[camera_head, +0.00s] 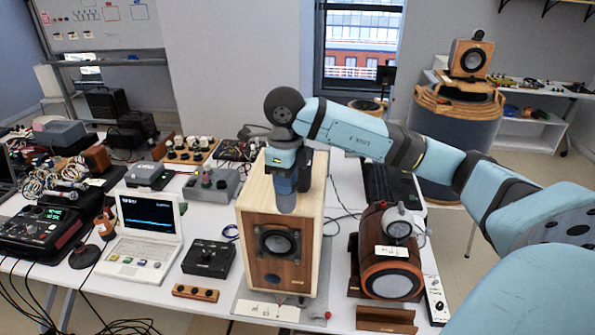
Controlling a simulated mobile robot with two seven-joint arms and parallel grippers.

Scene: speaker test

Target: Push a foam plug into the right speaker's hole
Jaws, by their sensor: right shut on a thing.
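A box speaker (313,245) with a pale wood cabinet and a dark round cone stands upright at the front middle of the table. To its right lies a barrel-shaped wooden speaker (390,282) with a dark round front and a white label. My right gripper (287,180) comes in from the right and points down at the box speaker's top. It is shut on a blue-grey rounded piece, seemingly the foam plug (286,201). I cannot tell whether the piece touches the speaker. My left gripper is out of view.
A small laptop (143,245), a black control box (208,258) and a wooden strip with knobs (195,292) stand left of the box speaker. A dark open laptop (392,186) lies behind the barrel speaker. Cables and instruments crowd the table's left side.

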